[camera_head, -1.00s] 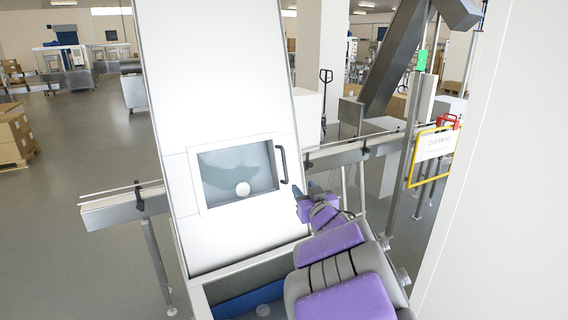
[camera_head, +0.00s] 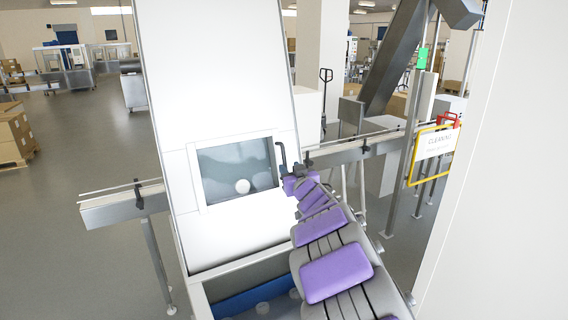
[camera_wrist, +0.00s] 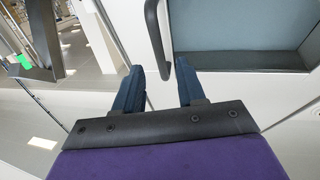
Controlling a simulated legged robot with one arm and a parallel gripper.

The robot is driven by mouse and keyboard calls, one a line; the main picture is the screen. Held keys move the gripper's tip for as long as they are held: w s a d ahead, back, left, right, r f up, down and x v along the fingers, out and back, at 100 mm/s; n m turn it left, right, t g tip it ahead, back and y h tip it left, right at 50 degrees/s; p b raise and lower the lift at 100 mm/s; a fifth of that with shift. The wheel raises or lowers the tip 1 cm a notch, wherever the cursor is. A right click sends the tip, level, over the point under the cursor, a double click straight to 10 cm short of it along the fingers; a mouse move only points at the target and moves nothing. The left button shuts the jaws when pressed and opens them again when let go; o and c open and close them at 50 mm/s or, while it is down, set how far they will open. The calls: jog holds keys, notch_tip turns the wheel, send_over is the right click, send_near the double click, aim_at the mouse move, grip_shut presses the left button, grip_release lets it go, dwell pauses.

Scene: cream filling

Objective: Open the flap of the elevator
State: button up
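The elevator (camera_head: 225,80) is a tall white sloped housing in the head view. Its flap (camera_head: 237,170) is a rectangular see-through window in a light frame, and it looks closed. A dark curved handle (camera_head: 281,152) is at the flap's right edge; its lower part is hidden behind my gripper (camera_head: 290,172). In the wrist view my gripper (camera_wrist: 160,86) is open, with two blue fingers apart. The handle (camera_wrist: 154,30) reaches down toward the gap between the fingertips. I cannot tell whether they touch it. The flap (camera_wrist: 245,38) is to the right there.
A conveyor rail (camera_head: 350,152) passes behind the elevator on the right. A white wall (camera_head: 495,160) closes off the near right side. A blue-lined trough (camera_head: 250,300) lies below the elevator. Open floor (camera_head: 75,225) is at left.

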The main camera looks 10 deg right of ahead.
aim_at(285, 162)
jog(key=w, duration=0.3)
jog(key=w+a, duration=0.1)
jog(key=w, duration=0.1)
jog(key=shift+w, duration=0.4)
jog(key=shift+w+a+r, duration=0.1)
jog(key=shift+w+a, duration=0.05)
jog(key=shift+w, duration=0.25)
jog(key=shift+c, duration=0.5)
grip_shut()
